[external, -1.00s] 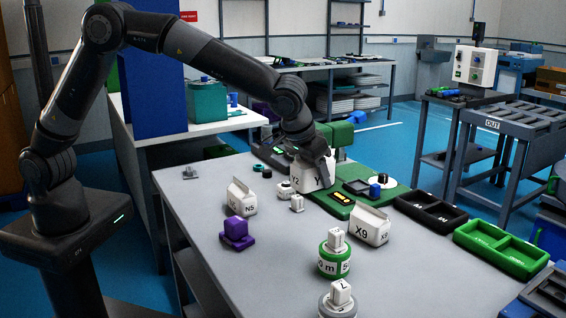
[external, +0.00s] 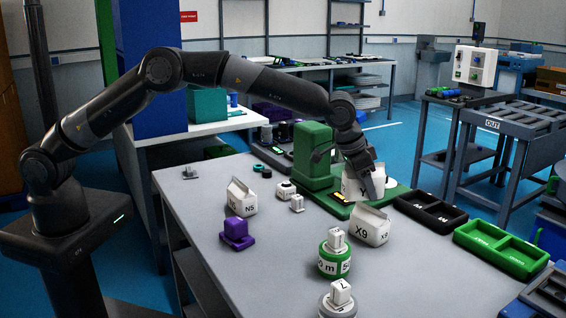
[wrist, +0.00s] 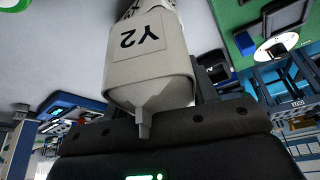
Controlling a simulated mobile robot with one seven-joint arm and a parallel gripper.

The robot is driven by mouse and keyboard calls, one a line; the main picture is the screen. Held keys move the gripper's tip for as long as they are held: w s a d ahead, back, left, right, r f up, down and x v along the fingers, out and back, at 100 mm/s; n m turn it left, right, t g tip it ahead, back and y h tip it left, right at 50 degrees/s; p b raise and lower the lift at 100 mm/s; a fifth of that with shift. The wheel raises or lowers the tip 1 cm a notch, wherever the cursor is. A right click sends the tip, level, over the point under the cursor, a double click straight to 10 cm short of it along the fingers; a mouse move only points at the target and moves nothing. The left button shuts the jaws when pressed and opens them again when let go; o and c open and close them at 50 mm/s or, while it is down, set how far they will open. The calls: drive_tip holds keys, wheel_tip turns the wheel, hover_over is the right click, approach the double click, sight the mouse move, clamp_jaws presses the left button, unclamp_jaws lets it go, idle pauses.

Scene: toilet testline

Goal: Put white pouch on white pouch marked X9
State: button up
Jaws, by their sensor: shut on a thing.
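My gripper (external: 372,184) is shut on a white pouch marked Y2 (external: 352,188). The held pouch fills the middle of the wrist view (wrist: 148,62), with its label upside down there. The white pouch marked X9 (external: 368,228) stands upright on the grey table, just in front of and below the held pouch in the external view. The gripper partly hides the held pouch. Whether the two pouches touch cannot be told.
A green machine (external: 316,158) on a green base stands behind the pouches. A white pouch marked N5 (external: 242,197) and a purple block (external: 236,232) are to the left. A green-and-white canister (external: 334,258) stands in front. A black tray (external: 430,211) and a green tray (external: 500,248) are right.

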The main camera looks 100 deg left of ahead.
sight(351, 172)
drive_tip(key=shift+w+a+f, duration=0.25)
drive_tip(key=shift+a+f, duration=0.25)
drive_tip(key=shift+a, duration=0.3)
drive_tip(key=shift+a+f, duration=0.1)
drive_tip(key=shift+f, duration=1.95)
drive_tip(key=o, duration=1)
drive_tip(key=shift+f, duration=0.15)
drive_tip(key=v, duration=1.2)
drive_tip(key=shift+s, duration=0.1)
